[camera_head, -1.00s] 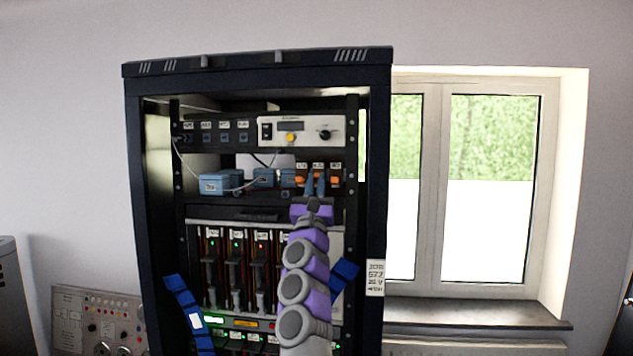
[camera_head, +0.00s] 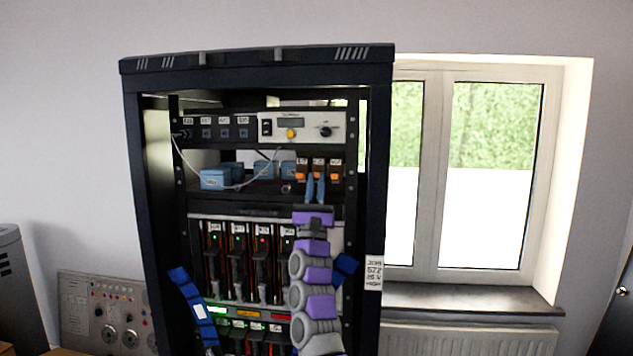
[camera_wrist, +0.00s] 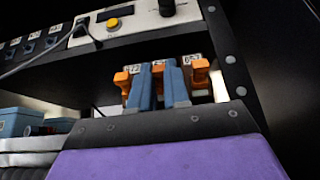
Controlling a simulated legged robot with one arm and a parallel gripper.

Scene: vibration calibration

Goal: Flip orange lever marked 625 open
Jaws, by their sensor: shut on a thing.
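Three small orange levers stand in a row under white number tags on the rack's right side. They are the left lever (camera_wrist: 122,79), the middle lever (camera_wrist: 158,72) and the right lever (camera_wrist: 201,70). The tags are too blurred for me to tell surely which one reads 625. My gripper (camera_wrist: 160,88) has its two blue fingers around the middle lever, shut on it. The fingers hide most of that lever. In the head view my gripper (camera_head: 316,186) reaches up from below to the middle lever (camera_head: 318,170), with the others on either side.
The black rack (camera_head: 381,160) frames the levers, and its right post is close to my gripper. A white panel (camera_head: 305,127) with a yellow button and knob sits above. A blue box (camera_head: 215,180) with a cable stands to the left. Modules with lights fill the bay below.

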